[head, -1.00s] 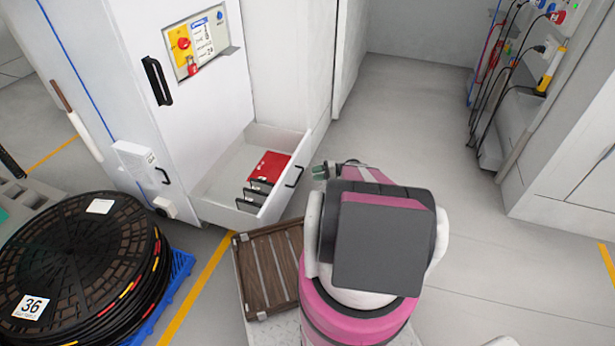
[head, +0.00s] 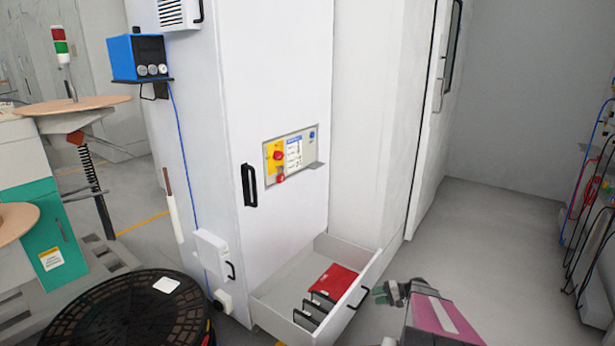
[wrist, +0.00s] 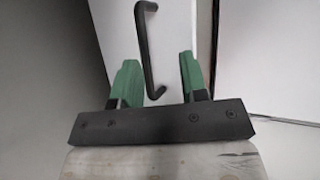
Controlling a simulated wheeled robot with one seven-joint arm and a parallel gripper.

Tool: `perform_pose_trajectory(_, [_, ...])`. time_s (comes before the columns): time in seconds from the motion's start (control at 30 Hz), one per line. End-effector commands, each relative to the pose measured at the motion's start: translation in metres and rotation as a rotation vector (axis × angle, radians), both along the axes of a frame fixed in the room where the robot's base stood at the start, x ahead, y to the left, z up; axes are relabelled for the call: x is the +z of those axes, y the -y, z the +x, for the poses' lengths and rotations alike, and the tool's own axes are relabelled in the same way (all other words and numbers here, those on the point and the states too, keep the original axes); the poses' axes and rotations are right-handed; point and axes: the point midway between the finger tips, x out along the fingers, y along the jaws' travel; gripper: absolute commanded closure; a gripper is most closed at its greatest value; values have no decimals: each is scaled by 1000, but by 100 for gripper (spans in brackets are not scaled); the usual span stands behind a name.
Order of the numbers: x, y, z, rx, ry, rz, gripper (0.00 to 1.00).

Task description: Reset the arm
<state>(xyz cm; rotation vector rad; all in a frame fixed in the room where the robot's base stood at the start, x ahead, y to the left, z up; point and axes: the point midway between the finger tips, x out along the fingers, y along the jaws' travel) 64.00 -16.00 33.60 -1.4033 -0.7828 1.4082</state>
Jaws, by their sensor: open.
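My gripper (head: 379,294) is at the lower right of the head view, just right of an open drawer. In the wrist view my gripper (wrist: 157,82) has two green fingers spread apart with nothing between them. The drawer's black handle (wrist: 146,50) shows beyond and between the fingers, and the gripper is apart from it. My pink and grey arm (head: 440,318) is partly cut off by the lower edge of the head view.
The white drawer (head: 275,295) is open at the foot of a white cabinet (head: 285,90) and holds a red item (head: 334,280) and black-edged pieces. A black reel (head: 120,310) stands lower left. Grey floor (head: 480,230) is free at right.

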Motion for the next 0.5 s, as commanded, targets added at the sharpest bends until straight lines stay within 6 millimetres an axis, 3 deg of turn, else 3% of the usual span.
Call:
perform_pose_trajectory(0.03, [25, -26, -16, 42, -24, -68, 60])
perform_pose_trajectory(0.2, [76, -81, -50, 153, -106, -334, 60])
perform_pose_trajectory(0.5, [164, -140, -119, 249, -113, -825, 60])
